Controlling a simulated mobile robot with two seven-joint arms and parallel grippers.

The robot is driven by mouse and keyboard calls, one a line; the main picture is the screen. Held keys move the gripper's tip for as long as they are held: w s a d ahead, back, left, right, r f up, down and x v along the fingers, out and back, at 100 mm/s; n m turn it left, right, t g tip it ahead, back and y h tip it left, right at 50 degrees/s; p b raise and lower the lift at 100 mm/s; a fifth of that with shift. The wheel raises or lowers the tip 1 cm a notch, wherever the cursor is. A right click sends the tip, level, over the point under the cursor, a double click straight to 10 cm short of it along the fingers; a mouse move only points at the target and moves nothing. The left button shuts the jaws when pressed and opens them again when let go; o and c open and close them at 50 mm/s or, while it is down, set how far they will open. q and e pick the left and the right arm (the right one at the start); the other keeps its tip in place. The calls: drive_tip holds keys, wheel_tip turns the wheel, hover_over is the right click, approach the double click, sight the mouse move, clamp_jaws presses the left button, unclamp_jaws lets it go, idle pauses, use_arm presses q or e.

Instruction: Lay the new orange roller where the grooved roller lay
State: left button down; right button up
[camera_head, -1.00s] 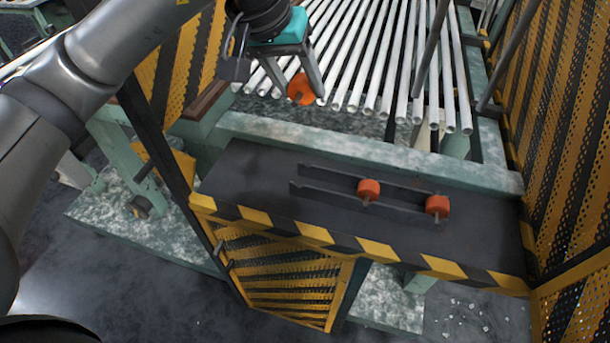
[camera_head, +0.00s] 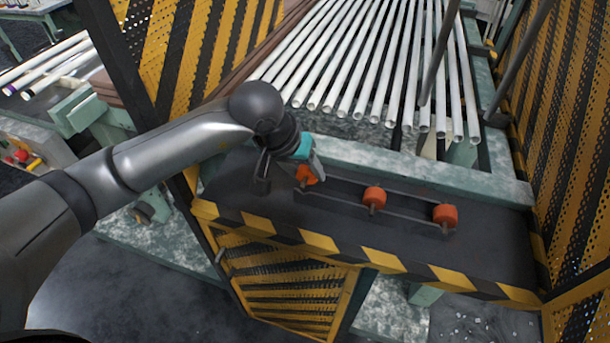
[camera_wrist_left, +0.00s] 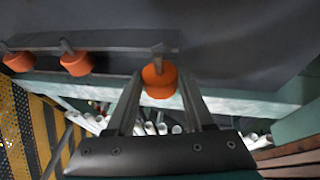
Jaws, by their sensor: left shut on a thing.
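My left gripper (camera_head: 312,178) is shut on an orange roller (camera_head: 306,175) at the left end of the dark rail pair (camera_head: 335,208). In the left wrist view the held roller (camera_wrist_left: 159,82) sits between the two fingers, with its axle end near the end of the rails. I cannot tell whether the axle touches the rails. Two other orange rollers lie across the rails, a middle one (camera_head: 374,196) and a right one (camera_head: 444,214). They also show at the left of the left wrist view. I see no grooved roller. My right gripper is out of view.
A dark bench top (camera_head: 235,192) with a yellow-black striped front edge (camera_head: 320,243) carries the rails. Behind it a pale green beam (camera_head: 420,170) stands before many white glass tubes (camera_head: 400,65). Perforated striped guards (camera_head: 575,150) close the right side.

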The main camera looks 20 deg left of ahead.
use_arm(q)
drive_tip(key=shift+f, duration=0.85)
drive_tip(key=shift+f+b, duration=0.45)
drive_tip(key=shift+b, duration=0.25)
drive_tip(key=shift+c, duration=1.4)
unclamp_jaws()
drive_tip(key=shift+r+p, duration=0.4)
drive_tip(key=shift+p, duration=0.15)
drive_tip(key=p+v, duration=0.1)
drive_tip(key=v, duration=1.1)
drive_tip(key=shift+r, duration=0.1)
